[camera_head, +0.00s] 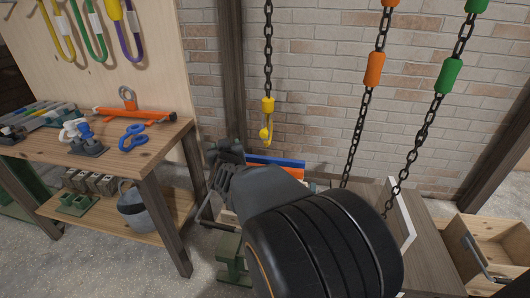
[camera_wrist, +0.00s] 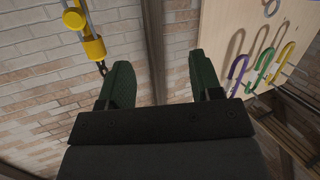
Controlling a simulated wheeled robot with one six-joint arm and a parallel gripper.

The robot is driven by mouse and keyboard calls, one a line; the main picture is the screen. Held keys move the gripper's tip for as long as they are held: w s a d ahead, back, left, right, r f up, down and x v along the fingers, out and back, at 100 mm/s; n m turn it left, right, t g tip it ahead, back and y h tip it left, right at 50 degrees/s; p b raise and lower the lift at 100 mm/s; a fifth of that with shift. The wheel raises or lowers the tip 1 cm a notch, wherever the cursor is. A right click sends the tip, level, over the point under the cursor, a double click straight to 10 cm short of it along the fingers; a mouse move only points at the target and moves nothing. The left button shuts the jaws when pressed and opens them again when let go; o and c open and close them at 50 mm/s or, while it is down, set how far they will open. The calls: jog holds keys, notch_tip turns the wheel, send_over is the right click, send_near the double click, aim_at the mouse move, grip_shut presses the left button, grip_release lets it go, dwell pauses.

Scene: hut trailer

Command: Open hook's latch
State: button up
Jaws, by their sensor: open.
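A yellow hook (camera_head: 267,122) hangs at the end of a dark chain in front of the brick wall, in the middle of the head view. Its latch is too small to make out clearly. My gripper (camera_head: 226,152) is lower and to the left of the hook, apart from it. In the wrist view my gripper (camera_wrist: 158,85) is open, with its two dark green fingers spread and nothing between them. A yellow part at the hook's top (camera_wrist: 93,47) shows at the upper left there, beyond the left finger. The lower part of the hook is mostly hidden in that view.
Two more chains with an orange sleeve (camera_head: 374,69) and a green sleeve (camera_head: 448,75) hang to the right. A wooden workbench (camera_head: 110,160) with shackles stands at left, under a panel with coloured slings (camera_head: 97,30). A wooden drawer box (camera_head: 490,245) is at lower right.

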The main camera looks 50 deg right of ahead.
aim_at(263, 134)
jog(key=s+d+f+m+g+h+b, duration=0.35)
jog(key=d+h, duration=0.25)
jog(key=d, duration=0.3)
jog(key=shift+t, duration=0.35)
jog(key=b+x, duration=0.2)
jog(key=x, duration=1.1)
jog(key=shift+s+f+b, duration=0.1)
jog(key=shift+f+b, duration=0.05)
jog(key=shift+b, duration=0.2)
grip_shut()
